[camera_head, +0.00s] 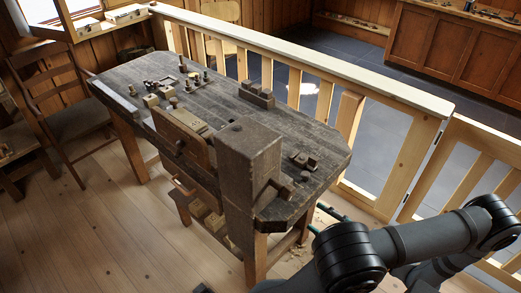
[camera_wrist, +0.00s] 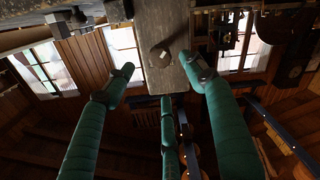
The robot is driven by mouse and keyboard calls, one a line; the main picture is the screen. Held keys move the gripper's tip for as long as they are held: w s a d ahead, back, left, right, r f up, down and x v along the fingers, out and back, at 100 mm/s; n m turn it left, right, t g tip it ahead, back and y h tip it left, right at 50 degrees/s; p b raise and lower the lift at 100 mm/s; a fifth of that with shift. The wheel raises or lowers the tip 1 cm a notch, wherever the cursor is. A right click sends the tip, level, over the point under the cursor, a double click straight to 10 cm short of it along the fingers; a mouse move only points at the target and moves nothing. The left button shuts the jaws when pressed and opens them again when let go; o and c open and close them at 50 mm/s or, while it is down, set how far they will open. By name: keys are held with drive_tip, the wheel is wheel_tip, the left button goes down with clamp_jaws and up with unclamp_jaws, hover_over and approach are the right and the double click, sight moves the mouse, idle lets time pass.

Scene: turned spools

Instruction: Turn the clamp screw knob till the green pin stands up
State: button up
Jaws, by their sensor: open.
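In the wrist view, a small faceted knob-like piece (camera_wrist: 160,56) sits on the face of a grey-brown beam (camera_wrist: 165,20). I cannot tell for certain that it is the clamp screw knob. My gripper (camera_wrist: 158,76) has teal fingers spread apart, with the piece seen between and beyond their tips. The fingers hold nothing, and I cannot tell how far off the piece is. In the head view, the green tips of my gripper (camera_head: 320,217) show by the right front end of the workbench, partly hidden by my arm. I cannot make out a green pin in either view.
The dark wooden workbench (camera_head: 225,108) carries several small blocks and tools. A thick wooden post (camera_head: 248,165) stands at its front. A pale railing (camera_head: 320,62) runs behind it. A chair (camera_head: 72,118) stands left.

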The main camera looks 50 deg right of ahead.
sight(292, 196)
drive_tip(key=w+n+p, duration=0.1)
drive_tip(key=w+n, duration=0.2)
drive_tip(key=n, duration=0.7)
drive_tip(key=w+n+p, duration=0.1)
drive_tip(key=w+n, duration=0.3)
drive_tip(key=n, duration=0.6)
drive_tip(key=w+n+p, duration=0.1)
drive_tip(key=w+n, duration=0.2)
drive_tip(key=n, duration=0.7)
drive_tip(key=shift+w+a+r+p, duration=0.15)
drive_tip(key=shift+w+r+p, duration=0.1)
drive_tip(key=shift+r+p, duration=0.1)
drive_tip(key=shift+w+f, duration=0.1)
drive_tip(key=shift+w, duration=0.5)
drive_tip(key=shift+c, duration=0.3)
